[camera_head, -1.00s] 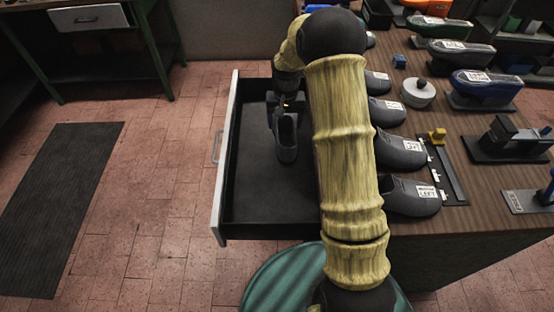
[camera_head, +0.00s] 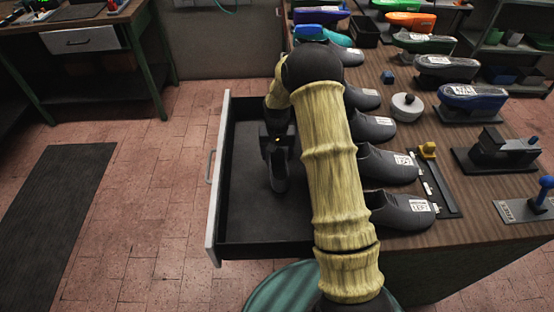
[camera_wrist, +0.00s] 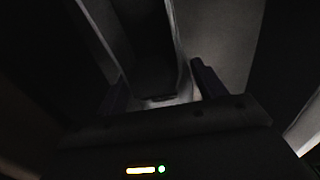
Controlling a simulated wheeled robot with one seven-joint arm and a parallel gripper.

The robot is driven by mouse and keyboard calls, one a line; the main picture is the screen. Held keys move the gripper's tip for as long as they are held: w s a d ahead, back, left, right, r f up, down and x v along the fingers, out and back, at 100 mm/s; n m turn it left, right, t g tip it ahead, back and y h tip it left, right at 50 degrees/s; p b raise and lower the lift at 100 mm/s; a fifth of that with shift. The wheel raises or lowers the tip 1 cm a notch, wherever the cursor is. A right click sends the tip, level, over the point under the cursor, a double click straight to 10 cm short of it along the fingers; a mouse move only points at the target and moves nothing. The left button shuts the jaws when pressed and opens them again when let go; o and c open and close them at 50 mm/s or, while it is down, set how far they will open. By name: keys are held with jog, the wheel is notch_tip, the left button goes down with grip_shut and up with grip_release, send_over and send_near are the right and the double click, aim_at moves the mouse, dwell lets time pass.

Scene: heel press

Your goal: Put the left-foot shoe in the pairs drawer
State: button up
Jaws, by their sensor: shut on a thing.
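A dark grey shoe (camera_head: 279,178) is in my gripper (camera_head: 277,150), inside the open drawer (camera_head: 240,240). The gripper points down and is shut on the shoe's upper end; the toe points toward the near side. Whether the sole touches the drawer floor I cannot tell. In the wrist view, the dark shoe (camera_wrist: 150,45) lies between the two fingers of my gripper (camera_wrist: 162,90). Similar dark grey shoes stand in a row on the bench; the nearest (camera_head: 402,212) has a white tag that seems to read LEFT. My arm hides part of the drawer and row.
The drawer's floor looks otherwise empty where visible. A dark mat (camera_head: 55,215) lies on the tiles at left.

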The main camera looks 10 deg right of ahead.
aim_at(277, 159)
notch_tip(277, 159, down, 3)
jog(key=shift+f, duration=0.2)
jog(key=o, duration=1.4)
jog(key=shift+c, duration=0.2)
notch_tip(277, 159, up, 12)
jog(key=shift+d, duration=0.1)
